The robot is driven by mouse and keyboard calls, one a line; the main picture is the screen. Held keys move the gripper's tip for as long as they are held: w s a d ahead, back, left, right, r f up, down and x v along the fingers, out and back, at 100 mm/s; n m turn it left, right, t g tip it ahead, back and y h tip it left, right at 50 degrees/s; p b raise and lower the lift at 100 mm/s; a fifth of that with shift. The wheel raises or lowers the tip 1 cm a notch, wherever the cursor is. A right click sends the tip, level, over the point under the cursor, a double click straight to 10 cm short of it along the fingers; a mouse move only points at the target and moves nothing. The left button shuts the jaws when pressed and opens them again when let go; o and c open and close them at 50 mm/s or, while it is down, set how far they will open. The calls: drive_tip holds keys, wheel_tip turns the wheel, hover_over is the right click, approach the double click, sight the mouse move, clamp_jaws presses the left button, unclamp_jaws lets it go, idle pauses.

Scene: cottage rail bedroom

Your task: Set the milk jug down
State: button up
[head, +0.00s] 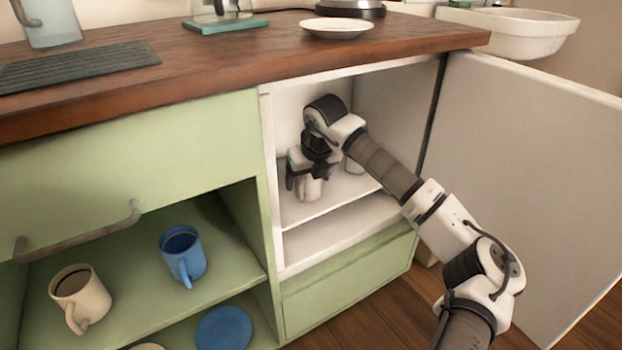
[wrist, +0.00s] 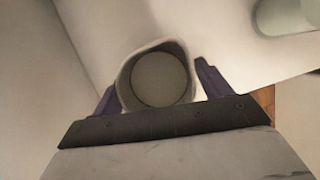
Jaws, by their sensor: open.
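The milk jug (head: 309,190) is pale and stands on the white shelf (head: 340,195) inside the open compartment in the head view. In the wrist view I look down into the open, round mouth of the jug (wrist: 158,80). My gripper (head: 306,178) is open, with its fingers on either side of the jug. In the wrist view, the left finger of my gripper (wrist: 158,88) is close to the jug's wall and a gap shows at the right finger. My gripper hides the jug's upper part in the head view.
A pale greenish cylinder (wrist: 287,14) stands on the shelf right of the jug. The compartment's door (head: 540,180) is swung open at right. A cream mug (head: 80,298) and a blue mug (head: 183,257) stand on the green shelf at left. The wooden counter (head: 230,60) lies above.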

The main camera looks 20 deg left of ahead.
drive_tip(key=p+v, duration=0.1)
drive_tip(key=v, duration=0.2)
drive_tip(key=shift+r, duration=0.25)
drive_tip(key=s+d+p, duration=0.1)
drive_tip(key=s+d, duration=0.7)
drive_tip(key=shift+s+p, duration=0.35)
drive_tip(key=shift+s, duration=0.05)
drive_tip(key=shift+s+d+f, duration=0.1)
drive_tip(key=shift+f, duration=0.1)
